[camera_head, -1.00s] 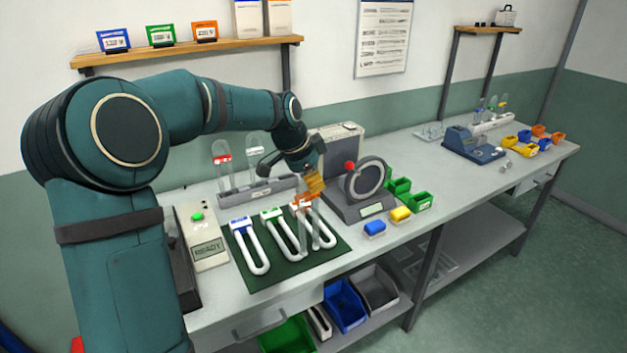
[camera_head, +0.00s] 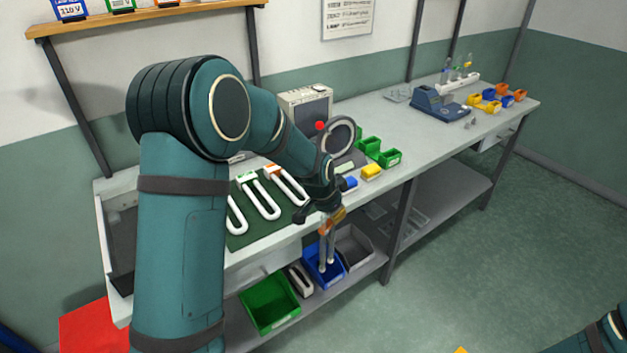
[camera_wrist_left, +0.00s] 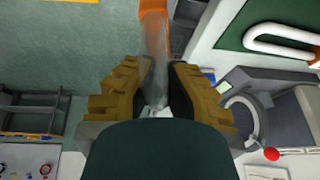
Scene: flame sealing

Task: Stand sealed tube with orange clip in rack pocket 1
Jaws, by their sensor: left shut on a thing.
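My left gripper (camera_head: 335,212) is shut on a clear tube (camera_head: 331,248) with an orange clip (camera_head: 325,229). It holds the tube hanging roughly upright, in front of the bench's front edge. In the left wrist view, the tube (camera_wrist_left: 160,72) sits between the two ochre finger pads, with orange (camera_wrist_left: 154,14) at the top of the picture. A white rack (camera_head: 460,82) with several colour-capped tubes stands at the far end of the bench. The nearer grey rack is mostly hidden behind my left arm.
A green mat (camera_head: 297,211) holds white U-shaped pieces. Green bins (camera_head: 383,155), a yellow block (camera_head: 371,172) and a ring-shaped device (camera_head: 340,136) stand along the bench. A blue machine (camera_head: 442,107) stands near the far rack. Blue (camera_head: 322,264) and green bins (camera_head: 268,303) sit below. Open floor lies right.

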